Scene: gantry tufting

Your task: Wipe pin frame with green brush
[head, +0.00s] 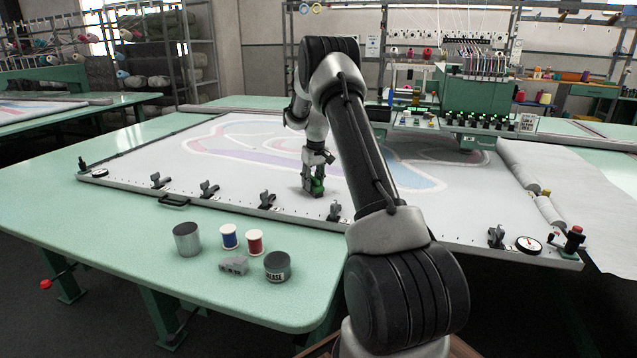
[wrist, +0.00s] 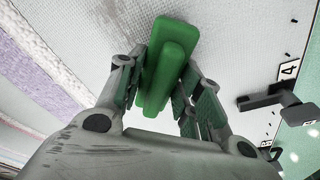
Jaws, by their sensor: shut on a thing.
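My gripper (head: 314,184) is shut on the green brush (head: 317,186), over the white cloth near the front edge of the pin frame (head: 235,209). In the wrist view the green brush (wrist: 168,62) stands between the two fingers, its green back towards the camera. Its bristles are hidden, so I cannot tell whether it touches the cloth. The pin frame spans the table, with several dark clamps along its front bar. One clamp (wrist: 262,101) and a tag marked 4 (wrist: 289,69) show at the right of the wrist view.
On the green table (head: 120,225), in front of the frame, stand a grey can (head: 187,240), a blue spool (head: 229,237), a red spool (head: 255,242), a grey block (head: 233,265) and a grease tin (head: 277,266). A tufting machine (head: 470,95) stands behind. A white roll (head: 545,205) lies right.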

